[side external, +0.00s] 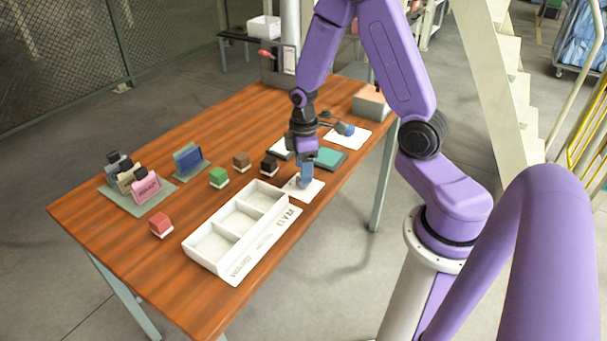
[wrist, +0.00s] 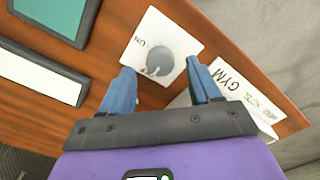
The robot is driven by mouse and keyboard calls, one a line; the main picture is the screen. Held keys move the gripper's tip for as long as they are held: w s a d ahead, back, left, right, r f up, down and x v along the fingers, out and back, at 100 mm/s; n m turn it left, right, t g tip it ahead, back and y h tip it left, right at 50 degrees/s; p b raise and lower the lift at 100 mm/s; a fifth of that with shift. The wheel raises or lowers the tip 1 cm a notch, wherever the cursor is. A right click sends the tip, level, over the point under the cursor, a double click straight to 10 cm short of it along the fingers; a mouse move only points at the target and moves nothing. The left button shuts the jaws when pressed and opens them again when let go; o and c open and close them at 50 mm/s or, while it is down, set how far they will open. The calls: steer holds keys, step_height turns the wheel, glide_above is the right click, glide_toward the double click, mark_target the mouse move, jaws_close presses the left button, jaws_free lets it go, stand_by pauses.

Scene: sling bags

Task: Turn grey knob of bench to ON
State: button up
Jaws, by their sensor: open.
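The grey knob (wrist: 154,58) is round and sits on a white plate (wrist: 149,22) with "ON" lettering at its left in the wrist view. My gripper (wrist: 160,68) is open, with one blue finger on each side of the knob's near part. I cannot tell whether the fingers touch it. In the side view, my gripper (side external: 305,183) points down over the white plate (side external: 316,190) on the wooden bench (side external: 125,235). There the fingers hide most or all of the knob. Which way the knob is set is not clear.
A white compartment tray (side external: 215,245) marked "GYM" stands close beside the plate. A black block (side external: 269,163), a green block (side external: 219,178) and a teal pad (side external: 329,158) lie nearby. Another white plate (side external: 357,140) with a blue-grey round piece is farther back.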

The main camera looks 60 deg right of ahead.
steer(key=shift+f, duration=1.45)
steer(key=c, duration=1.1)
steer(key=shift+o, duration=0.2)
